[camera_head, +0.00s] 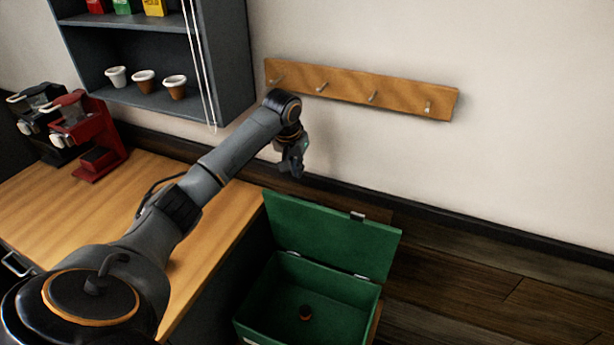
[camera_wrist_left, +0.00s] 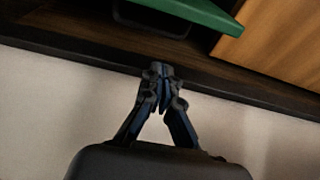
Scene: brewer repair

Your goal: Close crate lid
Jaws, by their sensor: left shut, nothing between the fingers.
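The green crate (camera_head: 330,293) stands at the lower middle of the head view, right of the wooden counter. Its lid (camera_head: 332,236) is open, raised at the back on its hinges. My left gripper (camera_head: 295,172) is above and behind the lid's left end, near the wall, apart from the lid. In the wrist view its fingers (camera_wrist_left: 163,72) are shut with nothing between them. An edge of the green lid (camera_wrist_left: 195,12) shows at the top there. My right gripper is out of view.
A wooden counter (camera_head: 215,215) with red (camera_head: 88,140) and black coffee machines is at the left. A dark shelf (camera_head: 160,98) with cups hangs above it. A wooden hook rail (camera_head: 360,88) is on the wall. Floor right of the crate is clear.

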